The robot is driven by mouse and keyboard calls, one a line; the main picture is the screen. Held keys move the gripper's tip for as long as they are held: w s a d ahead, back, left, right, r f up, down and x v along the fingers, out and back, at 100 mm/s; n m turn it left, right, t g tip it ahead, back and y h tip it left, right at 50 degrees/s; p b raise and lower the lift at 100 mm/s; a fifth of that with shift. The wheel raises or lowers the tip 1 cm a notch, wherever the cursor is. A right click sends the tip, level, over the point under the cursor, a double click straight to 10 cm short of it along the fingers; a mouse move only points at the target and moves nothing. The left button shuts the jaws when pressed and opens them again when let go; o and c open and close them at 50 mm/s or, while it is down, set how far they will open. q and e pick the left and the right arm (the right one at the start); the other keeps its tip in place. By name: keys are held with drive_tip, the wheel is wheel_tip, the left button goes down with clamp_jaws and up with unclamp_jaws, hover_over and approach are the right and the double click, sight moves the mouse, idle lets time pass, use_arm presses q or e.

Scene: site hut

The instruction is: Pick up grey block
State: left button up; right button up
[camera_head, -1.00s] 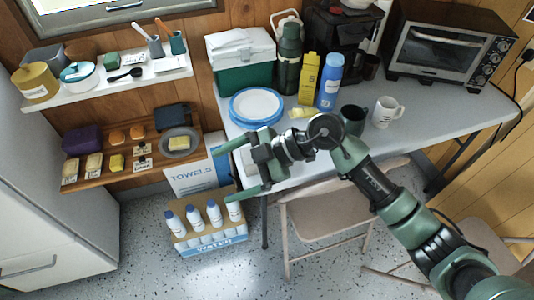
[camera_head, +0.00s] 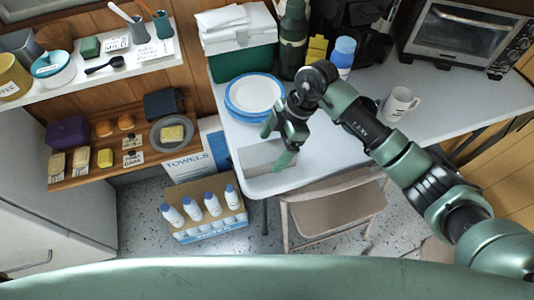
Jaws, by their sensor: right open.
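A flat light-grey rectangular patch (camera_head: 258,158), which looks like the grey block, lies at the front left corner of the table (camera_head: 335,145). Its height is hard to tell. My right gripper (camera_head: 276,146) is open and empty, its fingers pointing down and to the left over that patch. One finger is near its far side and the other overlaps its right end in the picture. I cannot tell whether the fingers touch it. My left gripper does not show.
Blue-rimmed plates (camera_head: 254,95) lie just behind the gripper, with a green-and-white cooler (camera_head: 240,58) further back. A white mug (camera_head: 400,104) stands to the right. A folding chair (camera_head: 335,205) is at the table's front. A wooden shelf (camera_head: 90,178) with small items is left.

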sight(268, 151)
drive_tip(key=x, duration=0.3)
drive_tip(key=shift+w+a+r, duration=0.1)
drive_tip(key=shift+a+f, duration=0.15)
drive_tip(key=shift+f, duration=0.35)
drive_tip(key=c, duration=1.9)
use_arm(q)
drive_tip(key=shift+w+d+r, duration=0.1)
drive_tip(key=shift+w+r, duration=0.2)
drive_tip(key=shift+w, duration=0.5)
use_arm(e)
drive_tip(key=shift+w+r, duration=0.1)
drive_tip(key=shift+r, duration=0.05)
clamp_jaws()
drive_tip(key=shift+r, duration=0.5)
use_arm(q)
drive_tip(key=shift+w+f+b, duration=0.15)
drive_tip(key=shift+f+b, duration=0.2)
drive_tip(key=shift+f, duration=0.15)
use_arm(e)
wheel_tip(268, 151, up, 19)
